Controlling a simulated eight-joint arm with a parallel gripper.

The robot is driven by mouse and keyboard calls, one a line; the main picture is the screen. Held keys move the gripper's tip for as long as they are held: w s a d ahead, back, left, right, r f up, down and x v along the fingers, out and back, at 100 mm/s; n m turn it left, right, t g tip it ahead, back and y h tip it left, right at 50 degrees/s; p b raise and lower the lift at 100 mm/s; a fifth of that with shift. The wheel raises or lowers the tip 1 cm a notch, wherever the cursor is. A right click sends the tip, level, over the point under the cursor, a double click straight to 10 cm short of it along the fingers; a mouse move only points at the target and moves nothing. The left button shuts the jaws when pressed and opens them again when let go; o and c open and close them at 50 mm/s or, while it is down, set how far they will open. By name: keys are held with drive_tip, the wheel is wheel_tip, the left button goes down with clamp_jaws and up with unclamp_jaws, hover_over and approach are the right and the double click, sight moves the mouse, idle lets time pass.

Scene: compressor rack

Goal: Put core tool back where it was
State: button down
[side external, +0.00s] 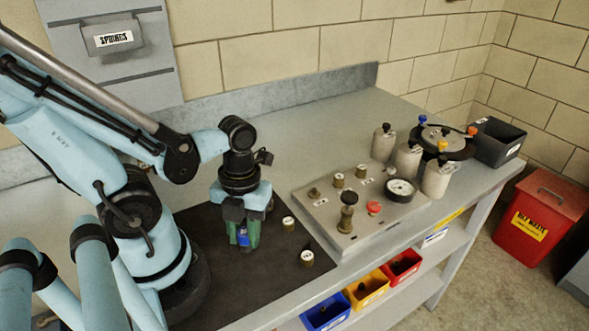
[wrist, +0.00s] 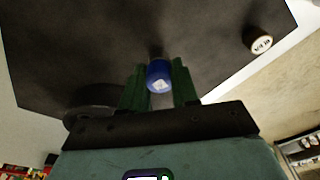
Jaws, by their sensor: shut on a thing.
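My gripper (side external: 243,236) has green fingers and points down over the dark mat (side external: 205,262). It is shut on a small blue cylindrical piece (side external: 242,237), which I take to be the core tool.
Two pale-topped brass caps, one nearer the panel (side external: 289,223) and one by the front edge (side external: 307,258), stand on the mat. Right are a fittings panel (side external: 325,213) with a gauge (side external: 401,189), grey cylinders (side external: 408,160), a dark round piece (side external: 457,150) and a black bin (side external: 497,143). Coloured bins (side external: 366,288) sit below.

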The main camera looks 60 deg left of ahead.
drive_tip(key=shift+f, duration=0.3)
drive_tip(key=c, duration=0.8)
unclamp_jaws()
drive_tip(key=shift+f, duration=0.15)
drive_tip(key=shift+c, duration=0.2)
drive_tip(key=shift+a+r, duration=0.5)
drive_tip(key=shift+r, duration=5.55)
drive_tip(key=w+n+t+y, duration=0.1)
drive_tip(key=w+n+t, duration=0.7)
drive_tip(key=n, duration=1.9)
drive_tip(key=w+d, duration=0.1)
drive_tip(key=w, duration=0.4)
